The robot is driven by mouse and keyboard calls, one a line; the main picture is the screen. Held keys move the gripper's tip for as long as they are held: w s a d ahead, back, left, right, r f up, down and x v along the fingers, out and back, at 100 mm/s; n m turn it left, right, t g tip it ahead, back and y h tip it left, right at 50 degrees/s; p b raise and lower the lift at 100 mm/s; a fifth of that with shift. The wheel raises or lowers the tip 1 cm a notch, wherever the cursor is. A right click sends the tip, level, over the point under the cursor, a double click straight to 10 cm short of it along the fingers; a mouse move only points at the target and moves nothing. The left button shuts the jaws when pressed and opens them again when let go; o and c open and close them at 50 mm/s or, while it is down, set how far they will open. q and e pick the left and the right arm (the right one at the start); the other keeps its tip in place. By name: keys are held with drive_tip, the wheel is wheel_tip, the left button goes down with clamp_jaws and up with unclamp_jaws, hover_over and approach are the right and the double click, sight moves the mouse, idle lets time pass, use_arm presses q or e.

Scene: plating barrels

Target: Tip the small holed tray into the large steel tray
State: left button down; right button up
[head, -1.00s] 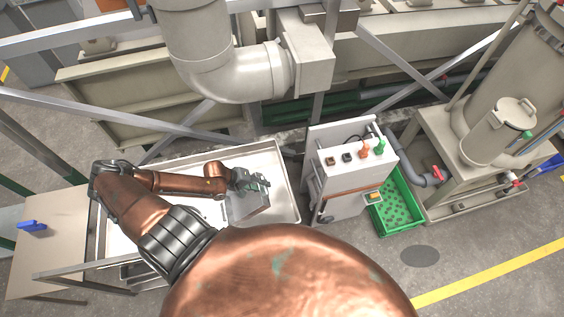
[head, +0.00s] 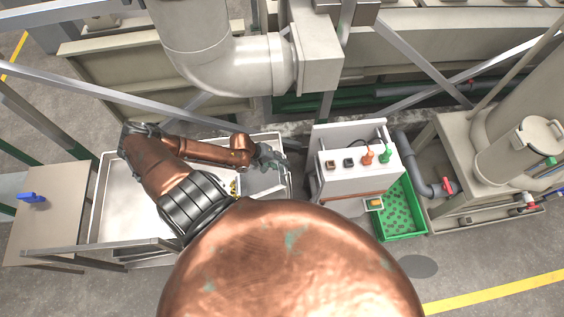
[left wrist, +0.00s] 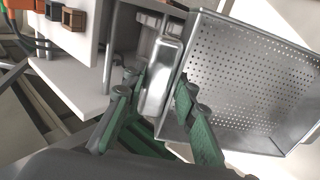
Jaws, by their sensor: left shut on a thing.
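The small holed tray (left wrist: 255,80) is grey metal with a perforated floor; the part of its inside seen in the left wrist view is empty. My left gripper (left wrist: 162,92) is shut on the tray's metal handle. In the head view, the gripper (head: 268,160) holds the small tray (head: 262,183), which looks tilted, over the right part of the large steel tray (head: 122,205). A few small yellow pieces (head: 234,188) show at the small tray's left side; I cannot tell whether they lie in the large tray or are falling. My right gripper is not in view.
A white control box (head: 350,170) with knobs stands right of the large tray. A green crate (head: 403,212) is beside it. A side table (head: 45,225) with a blue object (head: 32,197) is at the left. A thick pipe (head: 220,65) hangs above.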

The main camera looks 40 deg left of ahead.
use_arm(q)
drive_tip(key=shift+w+d+f+g+y+b, duration=0.15)
drive_tip(key=shift+w+f+b, duration=0.1)
drive_tip(key=shift+f, duration=0.25)
drive_tip(key=shift+w+d+f+g+y+b, duration=0.15)
drive_tip(key=shift+w+f, duration=0.1)
drive_tip(key=shift+f, duration=0.2)
drive_tip(key=w+d+f+g+y+b, duration=0.1)
drive_tip(key=f+g+y+b, duration=0.1)
drive_tip(key=f+b, duration=0.3)
drive_tip(key=w+d+f+g+y+b, duration=0.1)
drive_tip(key=w+f+g+y+b, duration=0.1)
drive_tip(key=f+b, duration=0.4)
drive_tip(key=shift+w+d+f+g, duration=0.2)
drive_tip(key=shift+w+d+g, duration=0.1)
drive_tip(key=shift+g, duration=0.3)
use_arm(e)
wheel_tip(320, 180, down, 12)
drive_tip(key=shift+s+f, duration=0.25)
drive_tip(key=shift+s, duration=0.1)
